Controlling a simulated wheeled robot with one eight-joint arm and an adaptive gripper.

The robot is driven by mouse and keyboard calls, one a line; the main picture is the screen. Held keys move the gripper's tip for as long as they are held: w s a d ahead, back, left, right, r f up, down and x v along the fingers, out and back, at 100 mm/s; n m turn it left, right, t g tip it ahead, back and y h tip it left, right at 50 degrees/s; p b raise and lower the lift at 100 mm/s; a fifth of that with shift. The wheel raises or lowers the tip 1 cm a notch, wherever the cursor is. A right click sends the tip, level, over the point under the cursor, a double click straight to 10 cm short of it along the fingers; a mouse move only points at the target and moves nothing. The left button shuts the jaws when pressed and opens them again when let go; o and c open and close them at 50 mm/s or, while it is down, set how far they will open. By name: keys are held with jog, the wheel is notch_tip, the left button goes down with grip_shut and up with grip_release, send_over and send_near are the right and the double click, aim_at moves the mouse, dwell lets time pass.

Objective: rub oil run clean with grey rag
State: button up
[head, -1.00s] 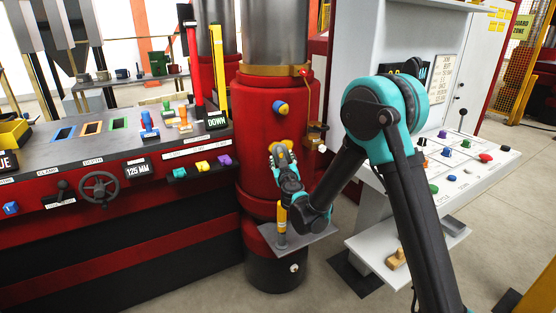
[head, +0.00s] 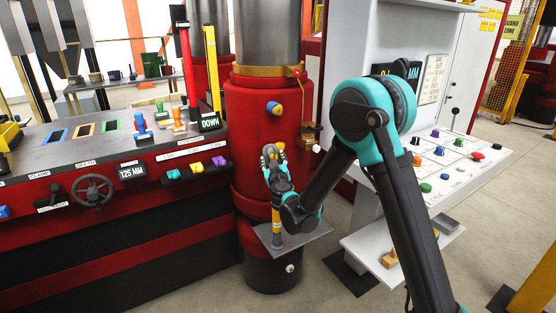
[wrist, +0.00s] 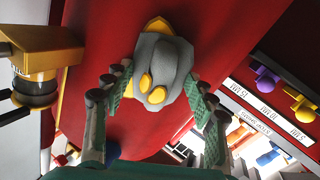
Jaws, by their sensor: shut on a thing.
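My gripper (head: 271,152) is at the front of the red column (head: 262,190). In the wrist view its two fingers are on either side of the grey rag (wrist: 168,68), shut on it, and the rag is against the red surface. Yellow pieces show at the rag's lower front, and a yellow tip shows above it. I cannot tell whether any of this yellow is the oil run. A small yellow patch also shows beside the fingers in the head view. The surface behind the rag is hidden.
A blue-and-yellow knob (head: 274,109) sticks out above my gripper. A brass fitting (head: 310,132) is to its right. The press console (head: 130,165) is at left, the white control desk (head: 460,165) at right.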

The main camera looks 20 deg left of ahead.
jog(key=shift+s+a+r, duration=0.1)
jog(key=shift+a, duration=0.2)
jog(key=shift+c, duration=0.4)
jog(key=shift+r, duration=0.3)
jog(key=shift+w+d, duration=0.8)
jog(key=shift+d, duration=1.1)
jog(key=shift+s+a, duration=0.25)
jog(key=shift+a, duration=0.4)
jog(key=shift+s+a, duration=0.25)
jog(key=shift+a, duration=0.35)
jog(key=shift+s+a, duration=0.25)
jog(key=shift+a, duration=0.4)
jog(key=shift+v, duration=3)
jog(key=shift+s, duration=0.1)
